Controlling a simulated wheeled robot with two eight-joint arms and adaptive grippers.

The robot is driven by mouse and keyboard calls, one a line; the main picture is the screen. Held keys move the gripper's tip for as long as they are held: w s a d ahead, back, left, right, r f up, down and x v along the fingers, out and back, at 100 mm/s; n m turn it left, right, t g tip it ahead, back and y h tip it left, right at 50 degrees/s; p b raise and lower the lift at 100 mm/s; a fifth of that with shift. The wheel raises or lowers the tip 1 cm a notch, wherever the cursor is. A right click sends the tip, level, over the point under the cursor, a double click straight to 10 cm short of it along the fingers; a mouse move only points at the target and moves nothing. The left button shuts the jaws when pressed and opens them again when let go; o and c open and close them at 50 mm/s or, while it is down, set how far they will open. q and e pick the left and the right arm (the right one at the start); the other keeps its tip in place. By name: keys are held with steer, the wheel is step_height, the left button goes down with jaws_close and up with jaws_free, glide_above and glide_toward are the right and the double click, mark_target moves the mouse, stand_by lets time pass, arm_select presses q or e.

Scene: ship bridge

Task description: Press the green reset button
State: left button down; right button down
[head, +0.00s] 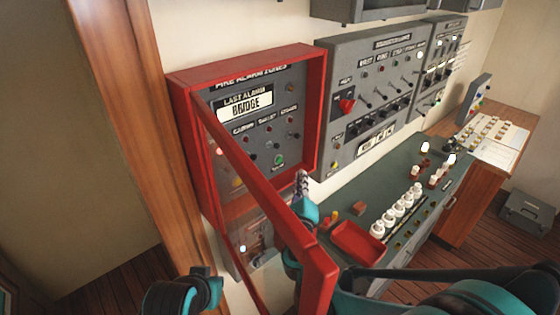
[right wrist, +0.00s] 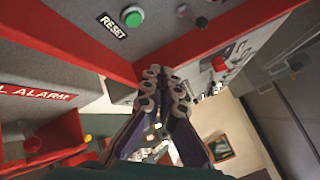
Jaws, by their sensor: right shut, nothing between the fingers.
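The green reset button (head: 279,159) sits low on the grey fire alarm panel (head: 290,105) inside a red cabinet (head: 316,110). In the right wrist view the green button (right wrist: 132,16) shows at the top beside its RESET label. My right gripper (head: 301,184) is shut and empty, just below and to the right of the button, near the cabinet's lower edge and apart from the button. Its closed fingers (right wrist: 163,88) also show in the right wrist view. A teal and black part of my left arm shows at the lower left; its fingers do not show.
The cabinet's red-framed glass door (head: 265,180) stands open, beside my right arm. A desk (head: 390,180) with a red tray (head: 357,243) and several white knobs lies to the right. A red button (right wrist: 32,144) marked ALARM shows in the right wrist view.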

mark_target(279, 160)
steer(key=shift+w+a, duration=2.05)
steer(key=shift+w, duration=0.05)
steer(key=shift+w+a+b, duration=0.1)
steer(key=shift+a+b, duration=0.05)
steer(key=shift+b, duration=0.15)
steer(key=shift+w+a, duration=0.2)
steer(key=shift+w+a, duration=0.25)
stand_by(0.6)
steer(key=shift+s+d, duration=0.1)
steer(key=shift+s+d+b, duration=0.3)
steer(key=shift+s+d, duration=0.2)
